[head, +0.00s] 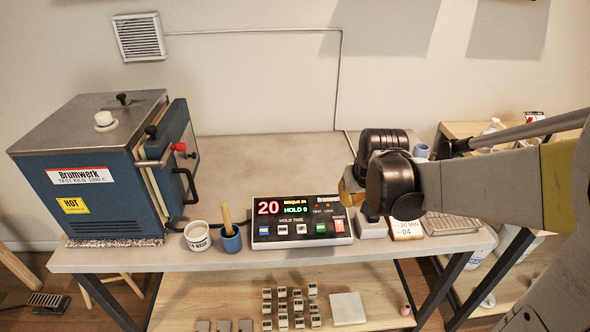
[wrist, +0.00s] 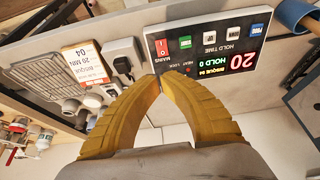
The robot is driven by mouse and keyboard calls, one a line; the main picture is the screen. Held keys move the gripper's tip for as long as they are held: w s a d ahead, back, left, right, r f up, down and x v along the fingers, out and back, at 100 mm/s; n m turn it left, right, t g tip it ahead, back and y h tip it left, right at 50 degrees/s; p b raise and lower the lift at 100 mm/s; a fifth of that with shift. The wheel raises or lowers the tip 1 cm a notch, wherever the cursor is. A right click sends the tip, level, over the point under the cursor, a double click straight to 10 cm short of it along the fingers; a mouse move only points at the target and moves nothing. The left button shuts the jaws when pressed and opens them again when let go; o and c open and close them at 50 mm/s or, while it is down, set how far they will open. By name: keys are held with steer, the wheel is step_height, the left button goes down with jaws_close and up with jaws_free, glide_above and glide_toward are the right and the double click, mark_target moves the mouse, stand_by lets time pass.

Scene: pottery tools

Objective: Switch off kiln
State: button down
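The blue kiln (head: 92,200) with a grey top stands at the left end of the table; its door at the right side has a black handle and a red knob. Its black control box (head: 300,243) lies mid-table, with a lit display reading 20, BISQUE 04 and HOLD 0. The box also shows upside down in the wrist view (wrist: 215,35). A red MAINS rocker switch (head: 339,226) is at its right end; it shows in the wrist view (wrist: 162,48) just beyond my fingertips. My gripper (head: 352,192) has yellow fingers, tips together (wrist: 160,78), empty, apparently above the box's right end.
A white pot (head: 198,237) and a blue cup (head: 231,242) with a wooden tool stand left of the box. A grey plug or socket unit (wrist: 122,52), a 20 MIN card (head: 407,230) and a wire rack (head: 450,224) lie to its right. The table behind is clear.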

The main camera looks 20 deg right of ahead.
mark_target(342, 219)
steer(key=shift+w+f, duration=0.1)
steer(key=shift+f, duration=0.05)
steer(key=b+x, duration=0.6)
steer(key=x, duration=0.7)
steer(key=shift+f, duration=0.35)
steer(key=shift+w+d+f+b, duration=0.15)
steer(key=shift+w+f+b, duration=0.15)
steer(key=shift+f+b, duration=0.2)
steer(key=shift+r, duration=0.1)
steer(key=shift+s, duration=0.2)
steer(key=shift+s+a+r+p, duration=0.2)
steer(key=shift+s+a+p, duration=0.1)
steer(key=shift+s, duration=0.3)
